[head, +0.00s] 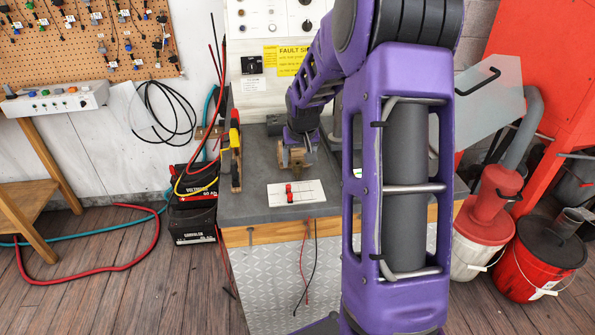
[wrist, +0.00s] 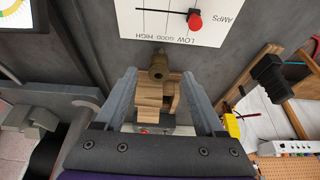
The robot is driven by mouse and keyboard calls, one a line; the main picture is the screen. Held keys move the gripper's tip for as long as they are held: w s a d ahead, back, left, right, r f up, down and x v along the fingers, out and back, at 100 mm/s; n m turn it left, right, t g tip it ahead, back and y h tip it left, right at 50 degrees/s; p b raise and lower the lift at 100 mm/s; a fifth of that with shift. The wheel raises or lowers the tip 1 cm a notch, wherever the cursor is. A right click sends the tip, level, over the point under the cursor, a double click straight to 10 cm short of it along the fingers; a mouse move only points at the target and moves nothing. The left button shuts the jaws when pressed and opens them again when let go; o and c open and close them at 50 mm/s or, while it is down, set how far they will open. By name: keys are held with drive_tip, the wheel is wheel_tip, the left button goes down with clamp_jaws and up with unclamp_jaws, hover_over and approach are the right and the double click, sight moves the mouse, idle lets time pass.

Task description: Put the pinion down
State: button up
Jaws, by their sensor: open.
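The pinion looks to be the small brownish, stepped round metal piece (wrist: 158,67) in the wrist view. It sits at a light wooden block (wrist: 154,97), between my fingertips; I cannot tell exactly how it rests there. My gripper (wrist: 159,76) is open, with one finger on each side of the piece and the block, and gaps show beside them. In the head view my gripper (head: 301,147) is low over the grey bench, at the wooden block (head: 291,165). The pinion is too small to make out there.
A white gauge card (head: 310,191) with red parts lies on the grey bench top (head: 258,208), just in front of the block. A rack with yellow and red tools (head: 235,150) stands at the bench's left edge. Black batteries (head: 193,207) are on the floor at left.

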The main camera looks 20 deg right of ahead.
sight(298, 166)
drive_tip(key=x, duration=0.5)
drive_tip(key=shift+w+d, duration=0.15)
drive_tip(key=shift+w, duration=0.15)
clamp_jaws()
